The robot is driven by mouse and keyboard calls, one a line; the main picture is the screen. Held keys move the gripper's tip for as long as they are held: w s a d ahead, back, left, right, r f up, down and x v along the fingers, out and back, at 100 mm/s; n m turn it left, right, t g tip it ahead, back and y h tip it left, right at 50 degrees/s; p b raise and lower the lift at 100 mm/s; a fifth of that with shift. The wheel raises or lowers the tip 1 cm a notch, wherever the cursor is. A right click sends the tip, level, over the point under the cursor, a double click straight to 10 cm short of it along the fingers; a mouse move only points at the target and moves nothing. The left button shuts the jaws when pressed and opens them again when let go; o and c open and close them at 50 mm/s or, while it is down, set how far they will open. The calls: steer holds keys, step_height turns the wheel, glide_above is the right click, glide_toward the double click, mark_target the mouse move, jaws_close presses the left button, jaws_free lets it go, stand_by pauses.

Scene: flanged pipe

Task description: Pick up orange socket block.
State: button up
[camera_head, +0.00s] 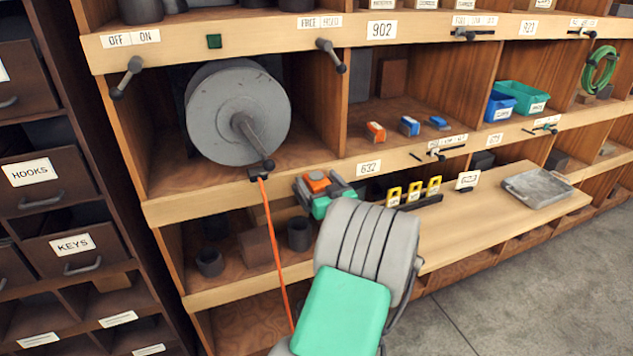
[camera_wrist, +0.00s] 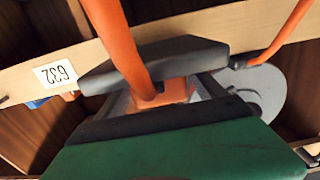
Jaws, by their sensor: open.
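An orange block (camera_head: 318,182) shows at my gripper (camera_head: 325,188), in front of the shelf edge below the grey reel. In the wrist view the orange block (camera_wrist: 176,91) lies between the two dark finger pads of my gripper (camera_wrist: 155,92). The pads are apart; whether either touches it I cannot tell. A thick orange cord (camera_wrist: 122,45) crosses in front of one pad and appears to meet the block. The pads and cord hide part of the block. A smaller orange and white block (camera_head: 376,132) sits on the shelf behind, beside two blue ones (camera_head: 409,126).
The grey reel (camera_head: 235,110) fills the left compartment; an orange cord (camera_head: 272,235) hangs from its outlet. The shelf edge with the 632 label (camera_head: 368,167) is close to my gripper. Yellow-tagged items (camera_head: 412,193) and a grey tray (camera_head: 537,187) are on the lower ledge.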

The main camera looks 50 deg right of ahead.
steer(key=shift+w+d, duration=0.1)
steer(key=shift+w, duration=0.05)
steer(key=shift+c, duration=0.2)
steer(key=c, duration=1.7)
jaws_close()
steer(key=shift+r, duration=0.15)
